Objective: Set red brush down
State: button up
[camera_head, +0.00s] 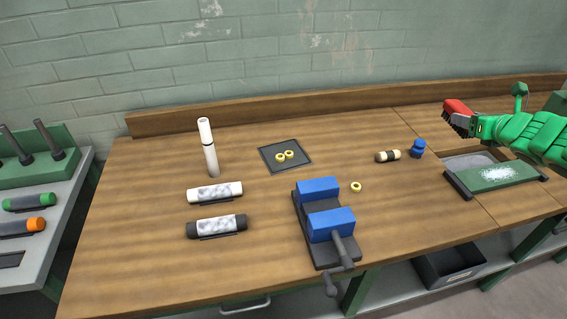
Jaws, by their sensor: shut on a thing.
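The red brush (457,110) with dark bristles is at the upper right, above the right part of the wooden workbench (250,262). My gripper (476,126), at the end of my green arm, is shut on the brush at its right end. The bristles face down and left. The brush appears raised over the bench, though its exact height is unclear. The fingertips are small and partly hidden by the brush.
A blue-jawed vise (322,224) stands at the front middle. A dark mat (270,163) holds yellow rings. The bench is clear between mat and cylinder.

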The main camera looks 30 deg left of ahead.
aim_at(461, 112)
notch_tip(461, 112, up, 9)
jog(key=shift+f, duration=0.1)
jog(key=shift+w+a+f, duration=0.1)
jog(key=shift+a+f, duration=0.1)
jog(key=shift+a, duration=0.3)
jog(key=shift+w+a, duration=0.2)
jog(key=shift+a, duration=0.55)
jog(key=s+a+m+t+h, duration=0.1)
jog(key=s+a, duration=0.2)
jog(key=a, duration=2.3)
jog(key=shift+f, duration=0.15)
